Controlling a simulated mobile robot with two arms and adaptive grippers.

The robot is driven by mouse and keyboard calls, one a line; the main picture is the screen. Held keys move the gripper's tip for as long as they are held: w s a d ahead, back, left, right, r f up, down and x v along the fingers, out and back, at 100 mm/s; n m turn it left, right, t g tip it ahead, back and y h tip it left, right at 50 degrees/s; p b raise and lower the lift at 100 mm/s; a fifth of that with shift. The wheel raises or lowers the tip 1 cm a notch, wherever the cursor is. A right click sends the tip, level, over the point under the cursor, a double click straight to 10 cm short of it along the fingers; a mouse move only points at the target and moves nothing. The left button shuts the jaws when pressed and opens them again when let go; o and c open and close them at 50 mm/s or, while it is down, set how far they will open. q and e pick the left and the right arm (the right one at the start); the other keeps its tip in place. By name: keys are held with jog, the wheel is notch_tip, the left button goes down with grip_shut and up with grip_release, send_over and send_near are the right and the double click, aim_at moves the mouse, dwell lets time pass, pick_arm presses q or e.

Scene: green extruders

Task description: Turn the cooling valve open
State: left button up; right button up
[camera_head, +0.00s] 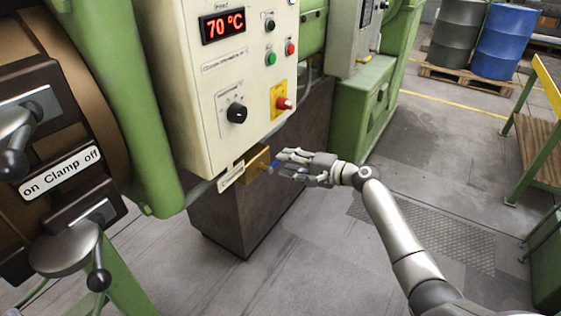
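The cooling valve is a yellow-brass block (254,166) under the lower edge of the cream control panel. Its small blue handle (275,163) sticks out on the right side. A white label (231,177) is on the left of the block. My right gripper (281,163) reaches in from the right, with its fingertips at the blue handle. The fingers look spread apart, with the handle at the mouth between them. Whether they touch it I cannot tell. The fingers partly hide the handle. My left gripper is not in view.
The control panel (190,90) shows 70 °C and carries a black knob (237,112) and a red switch (284,103) above the valve. Clamp levers (14,160) stand at the left. A dark pedestal (240,215) is below. The floor on the right is mostly clear.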

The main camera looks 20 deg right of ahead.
jog(key=v, duration=0.8)
jog(key=shift+s, duration=0.15)
jog(key=shift+d, duration=0.1)
jog(key=s+d+f+g+h, duration=0.1)
jog(key=s+f+h, duration=0.15)
jog(key=f, duration=0.95)
jog(key=s+d+f+g+h, duration=0.1)
jog(key=s+f+g+h, duration=0.15)
jog(key=f, duration=0.95)
jog(key=s+f+n+g+h, duration=0.2)
jog(key=s+f, duration=0.9)
jog(key=f, duration=0.5)
jog(key=s+a+f+n+g+h, duration=0.1)
jog(key=s+f, duration=0.5)
jog(key=s, duration=0.6)
jog(key=s+a+f+n+g+h, duration=0.1)
jog(key=s+a+f+n+g, duration=0.2)
jog(key=s, duration=1)
jog(key=s+a+f+n+g, duration=0.2)
jog(key=s+a+f+n, duration=0.3)
jog(key=s, duration=0.8)
notch_tip(320, 180, down, 4)
jog(key=shift+s+a+f+n+h, duration=0.15)
jog(key=shift+s+a+n+h, duration=0.2)
jog(key=shift+n, duration=0.75)
